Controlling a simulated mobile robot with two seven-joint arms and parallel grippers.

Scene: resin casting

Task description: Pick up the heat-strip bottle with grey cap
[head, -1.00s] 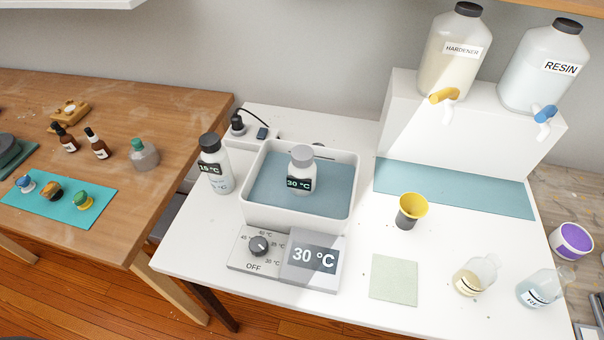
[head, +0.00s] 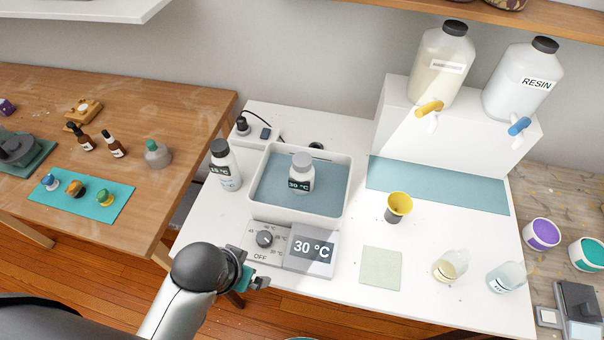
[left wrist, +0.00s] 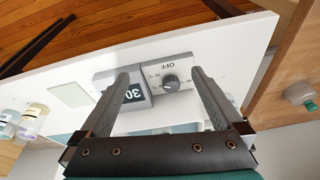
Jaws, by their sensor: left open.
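The heat-strip bottle with grey cap (head: 301,172) stands upright in the white bath tray (head: 347,198), its dark strip reading 30 °C. A second strip bottle, with a black cap (head: 225,165), stands on the table left of the tray and reads 15 °C. My left gripper (head: 262,283) is at the table's front edge, in front of the heater control. In the left wrist view its two fingers (left wrist: 160,75) are spread apart and empty, with the control panel seen between them. My right gripper is not in view.
The heater control (head: 290,247) with dial at OFF and a 30 °C display lies in front of the tray. Hardener and resin jugs stand on a white block (head: 450,130) behind.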

